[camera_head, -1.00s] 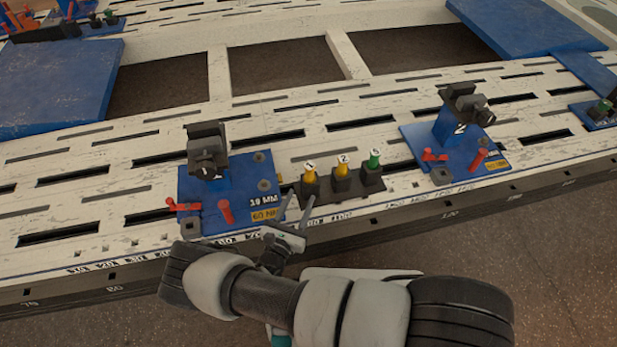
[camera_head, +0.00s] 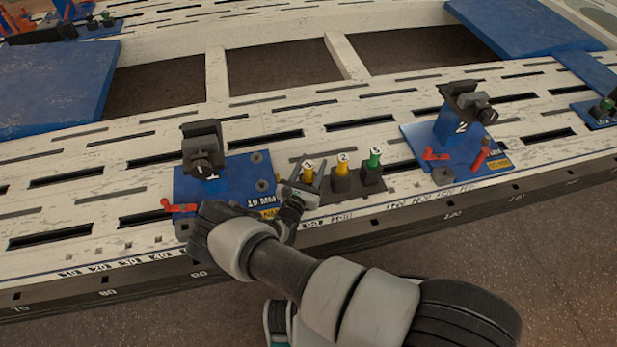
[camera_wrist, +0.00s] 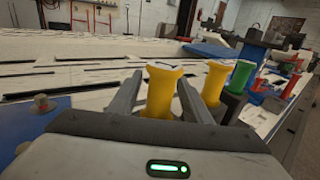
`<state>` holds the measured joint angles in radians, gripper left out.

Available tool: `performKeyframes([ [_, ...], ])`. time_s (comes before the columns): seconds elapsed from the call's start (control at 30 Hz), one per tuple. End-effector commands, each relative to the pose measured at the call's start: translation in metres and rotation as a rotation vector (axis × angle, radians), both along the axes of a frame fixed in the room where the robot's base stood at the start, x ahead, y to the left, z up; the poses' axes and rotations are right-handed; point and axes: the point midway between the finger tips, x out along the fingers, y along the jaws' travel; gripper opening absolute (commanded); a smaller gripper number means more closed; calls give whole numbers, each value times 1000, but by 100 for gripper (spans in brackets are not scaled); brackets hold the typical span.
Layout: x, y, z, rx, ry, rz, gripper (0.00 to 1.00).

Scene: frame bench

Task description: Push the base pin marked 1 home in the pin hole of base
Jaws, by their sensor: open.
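The base pin marked 1 (camera_head: 307,172) is yellow and stands upright in the left place of a dark pin holder (camera_head: 340,197). In the wrist view the pin (camera_wrist: 161,95) stands between the two fingers of my gripper (camera_wrist: 165,90). The fingers are open, one on each side of it, with gaps showing. In the head view my gripper (camera_head: 303,178) is at the pin from the near side. The blue base (camera_head: 238,172) marked 1 lies just left of the holder, with dark round fittings on it. My arm hides its near part, and I cannot tell which fitting is the pin hole.
A yellow pin marked 2 (camera_head: 342,165) and a green pin (camera_head: 374,157) stand close to the right in the same holder. A second blue base (camera_head: 455,147), marked 2, is further right. Red levers stand on both bases. The slotted white bench has free room behind.

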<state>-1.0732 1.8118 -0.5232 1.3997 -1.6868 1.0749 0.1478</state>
Motion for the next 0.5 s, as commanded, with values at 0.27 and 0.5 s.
performKeyframes([
  [0.27, 7, -2, 0, 0, 1, 1, 45],
  [0.5, 6, -2, 0, 0, 1, 1, 4],
])
